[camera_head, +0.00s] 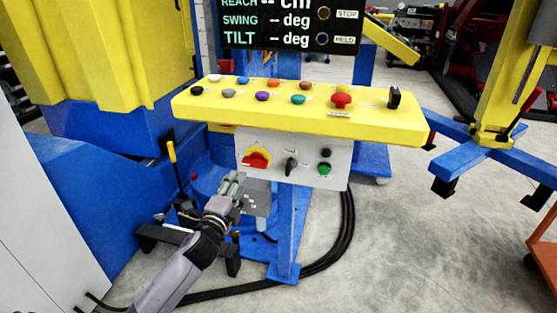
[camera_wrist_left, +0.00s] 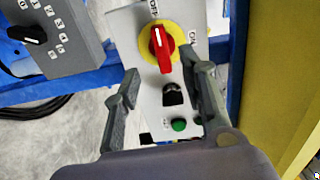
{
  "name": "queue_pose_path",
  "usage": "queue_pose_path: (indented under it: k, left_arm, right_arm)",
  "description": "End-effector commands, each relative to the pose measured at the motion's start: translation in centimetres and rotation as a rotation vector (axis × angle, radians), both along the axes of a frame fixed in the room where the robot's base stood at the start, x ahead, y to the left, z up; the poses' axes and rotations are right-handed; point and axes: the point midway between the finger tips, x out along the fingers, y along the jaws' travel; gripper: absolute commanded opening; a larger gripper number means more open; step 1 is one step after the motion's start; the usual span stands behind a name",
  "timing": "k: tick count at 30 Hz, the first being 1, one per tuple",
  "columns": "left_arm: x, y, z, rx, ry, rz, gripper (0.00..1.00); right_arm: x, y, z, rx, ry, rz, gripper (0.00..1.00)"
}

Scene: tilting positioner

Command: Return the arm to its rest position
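My left arm (camera_head: 190,262) comes in from the bottom left in the head view. Whether the fingers touch anything cannot be told. My right gripper is out of view.
A yellow console (camera_head: 375,122) with several coloured knobs overhangs the panel. A lever with a yellow handle (camera_head: 173,160) stands left of the gripper. Black cables (camera_head: 343,240) run along the floor.

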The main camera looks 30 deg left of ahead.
Motion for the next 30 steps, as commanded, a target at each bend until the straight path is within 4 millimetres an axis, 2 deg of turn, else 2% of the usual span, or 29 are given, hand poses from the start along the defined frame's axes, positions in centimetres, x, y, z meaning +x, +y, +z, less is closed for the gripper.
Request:
queue_pose_path:
  k: [5,8,11,14,15,17,21,25,27,30]
  left_arm:
    - [0.0,0.0,-0.3,-0.006,0.005,0.001,0.38]
    - [-0.4,-0.2,-2.5,-0.059,0.04,0.011,0.38]
    - [-1.5,-0.8,-7.5,-0.18,0.124,0.038,0.38]
    - [-3.7,-1.9,-14.3,-0.347,0.239,0.088,0.38]
    - [-4.9,-2.6,-17.2,-0.418,0.29,0.114,0.38]
    - [-6.9,-3.8,-21.3,-0.519,0.363,0.156,0.38]
    - [-12.5,-7.1,-29.8,-0.738,0.529,0.269,0.38]
    - [-18.7,-10.8,-36.4,-0.915,0.678,0.392,0.38]
    - [-21.8,-12.6,-39.0,-0.991,0.744,0.456,0.38]
    - [-25.8,-15.0,-41.8,-1.077,0.825,0.539,0.38]
  right_arm:
    - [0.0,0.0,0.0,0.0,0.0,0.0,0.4]
    - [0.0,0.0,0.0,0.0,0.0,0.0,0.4]
    - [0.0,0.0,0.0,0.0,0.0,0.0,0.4]
    - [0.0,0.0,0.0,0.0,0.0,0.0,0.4]
    - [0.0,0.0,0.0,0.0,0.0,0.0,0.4]
    - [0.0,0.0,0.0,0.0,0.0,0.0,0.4]
    - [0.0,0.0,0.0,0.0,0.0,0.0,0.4]
    - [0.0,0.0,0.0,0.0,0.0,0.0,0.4]
    - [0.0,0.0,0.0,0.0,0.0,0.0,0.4]
    - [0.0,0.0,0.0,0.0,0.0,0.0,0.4]
